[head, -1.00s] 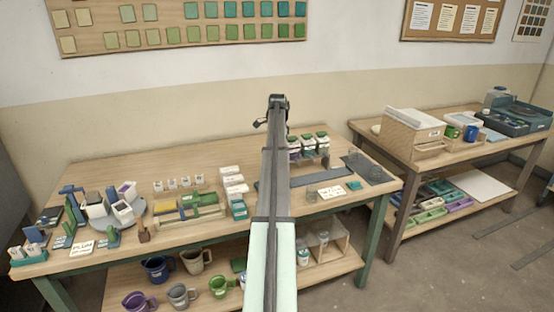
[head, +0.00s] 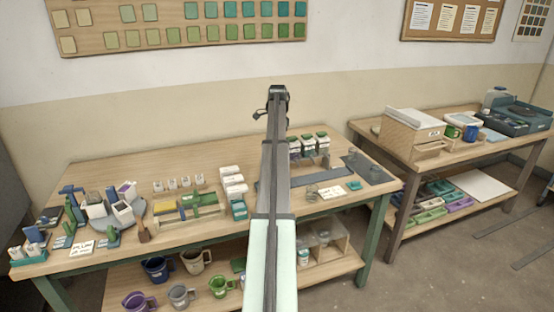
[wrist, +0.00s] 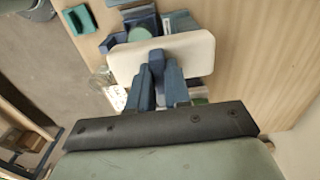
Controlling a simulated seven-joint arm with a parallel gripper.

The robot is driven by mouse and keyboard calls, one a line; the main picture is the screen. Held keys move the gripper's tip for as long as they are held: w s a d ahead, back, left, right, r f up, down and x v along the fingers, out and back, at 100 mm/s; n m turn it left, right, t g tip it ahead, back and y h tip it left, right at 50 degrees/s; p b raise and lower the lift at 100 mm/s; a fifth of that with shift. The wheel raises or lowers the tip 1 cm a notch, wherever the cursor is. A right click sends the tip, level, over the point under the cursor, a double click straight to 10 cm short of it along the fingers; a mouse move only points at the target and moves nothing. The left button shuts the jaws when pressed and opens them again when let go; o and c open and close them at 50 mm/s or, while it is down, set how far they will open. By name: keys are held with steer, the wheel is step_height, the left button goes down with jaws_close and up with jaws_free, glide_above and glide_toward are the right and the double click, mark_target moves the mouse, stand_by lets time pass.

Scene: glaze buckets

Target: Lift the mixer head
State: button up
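In the wrist view a pale block with rounded corners (wrist: 190,52), which looks like the mixer head, lies just beyond my fingers. A dark blue upright piece (wrist: 157,64) stands against it. My gripper (wrist: 158,80) has its two blue fingers close together, one on each side of this piece, and they appear to touch it. How firmly they hold it is unclear. In the head view my own arm hides the gripper and the block.
A glass jar (wrist: 101,82) and a white card (wrist: 116,98) are close beside the fingers. In the head view a grey-blue strip (head: 322,178) and lidded jars (head: 308,145) lie right of my arm, and stacked white boxes (head: 232,182) left. The table's back left is clear.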

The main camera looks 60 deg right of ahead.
steer(key=o, duration=0.3)
steer(key=shift+o, duration=0.2)
steer(key=shift+r, duration=0.1)
steer(key=shift+r, duration=3.4)
